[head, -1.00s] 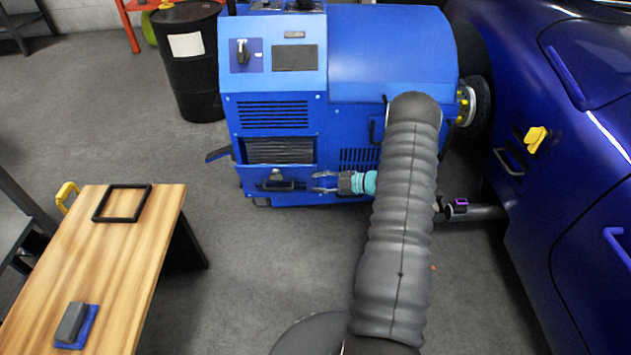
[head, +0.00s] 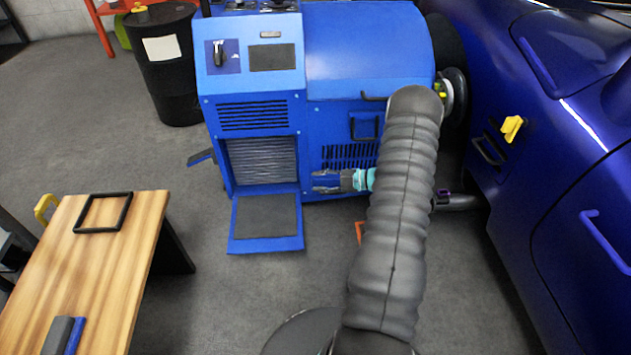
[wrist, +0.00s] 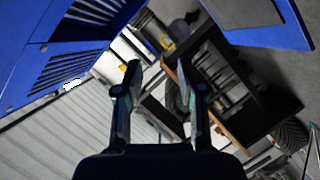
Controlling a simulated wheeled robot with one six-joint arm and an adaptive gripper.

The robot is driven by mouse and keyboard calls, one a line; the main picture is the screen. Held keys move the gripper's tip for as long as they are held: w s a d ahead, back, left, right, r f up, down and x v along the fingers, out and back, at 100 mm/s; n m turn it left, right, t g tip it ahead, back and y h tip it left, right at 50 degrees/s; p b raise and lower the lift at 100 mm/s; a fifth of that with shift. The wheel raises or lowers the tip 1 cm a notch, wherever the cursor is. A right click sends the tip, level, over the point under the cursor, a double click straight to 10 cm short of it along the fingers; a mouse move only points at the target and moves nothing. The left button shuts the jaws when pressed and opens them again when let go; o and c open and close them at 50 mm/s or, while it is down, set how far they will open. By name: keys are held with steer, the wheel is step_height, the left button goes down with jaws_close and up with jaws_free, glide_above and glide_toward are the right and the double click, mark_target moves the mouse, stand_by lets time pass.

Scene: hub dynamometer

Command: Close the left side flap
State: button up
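On the left side of the blue machine (head: 348,60), a small dark flap (head: 201,157) sticks outward at low height. It seems to be the left side flap, seen nearly edge-on. A front panel (head: 265,247) hangs open and lies out flat, its grey inner face up, below a ribbed grey filter (head: 262,160). My gripper (head: 316,181) is in front of the machine, to the right of the filter opening, pointing left. In the wrist view my gripper (wrist: 158,72) has its fingers apart with nothing between them. The open panel shows at upper right there (wrist: 290,25).
A black drum (head: 165,85) stands behind left of the machine. A wooden table (head: 105,270) with a black frame (head: 103,212) is at lower left. A blue car (head: 560,130) stands close on the right. The floor between table and machine is clear.

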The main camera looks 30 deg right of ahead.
steer(key=v, duration=0.7)
steer(key=shift+s+d, duration=0.25)
steer(key=shift+s, duration=0.15)
stand_by(0.3)
steer(key=shift+f, duration=0.1)
stand_by(0.6)
